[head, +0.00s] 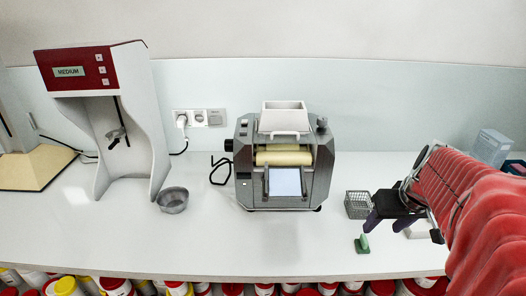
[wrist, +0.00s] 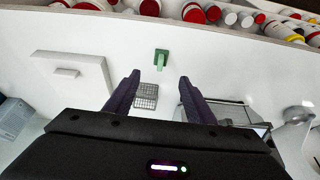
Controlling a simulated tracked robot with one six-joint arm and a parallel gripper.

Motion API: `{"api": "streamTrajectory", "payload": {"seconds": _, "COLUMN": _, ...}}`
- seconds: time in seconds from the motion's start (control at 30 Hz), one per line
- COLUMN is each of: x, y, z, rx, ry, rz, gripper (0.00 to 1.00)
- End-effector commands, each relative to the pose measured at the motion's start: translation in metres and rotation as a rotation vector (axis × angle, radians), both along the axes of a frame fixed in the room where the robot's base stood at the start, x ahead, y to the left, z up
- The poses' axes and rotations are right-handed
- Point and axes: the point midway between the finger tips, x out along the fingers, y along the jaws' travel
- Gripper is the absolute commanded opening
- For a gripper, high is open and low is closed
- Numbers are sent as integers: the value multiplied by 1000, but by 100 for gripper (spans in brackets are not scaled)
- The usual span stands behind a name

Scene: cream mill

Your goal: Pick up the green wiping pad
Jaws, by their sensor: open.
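The green wiping pad (head: 362,244) lies on the white counter near its front edge. A raised grip stands on its top. It also shows in the wrist view (wrist: 161,57), upper middle, beyond the fingertips and roughly in line with the gap between them. My gripper (head: 404,230) is above the counter, to the right of the pad in the head view. Its two dark purple fingers (wrist: 159,80) are spread apart with nothing between them. The pad is fully visible and apart from the fingers.
A wire basket (head: 357,205) stands just behind the pad. A white flat piece with a handle (wrist: 75,70) lies to one side. The roller mill (head: 285,160) and a metal bowl (head: 172,200) are further left. Several jars (head: 180,289) sit below the counter's front edge.

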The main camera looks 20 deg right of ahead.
Motion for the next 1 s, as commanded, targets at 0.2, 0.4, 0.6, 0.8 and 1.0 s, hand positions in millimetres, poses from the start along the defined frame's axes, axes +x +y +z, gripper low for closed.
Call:
{"api": "streamTrajectory", "payload": {"seconds": 0.2, "x": 5, "y": -1, "z": -13, "rx": 2, "ry": 1, "rz": 2, "gripper": 50}}
{"api": "streamTrajectory", "payload": {"seconds": 0.4, "x": 15, "y": -4, "z": -40, "rx": 4, "ry": 4, "rz": 1, "gripper": 50}}
{"api": "streamTrajectory", "payload": {"seconds": 0.6, "x": 25, "y": -7, "z": -65, "rx": 2, "ry": 2, "rz": 2, "gripper": 50}}
{"api": "streamTrajectory", "payload": {"seconds": 0.8, "x": 31, "y": -9, "z": -79, "rx": 1, "ry": 2, "rz": 1, "gripper": 50}}
{"api": "streamTrajectory", "payload": {"seconds": 1.0, "x": 31, "y": -9, "z": -80, "rx": 0, "ry": 1, "rz": 1, "gripper": 50}}
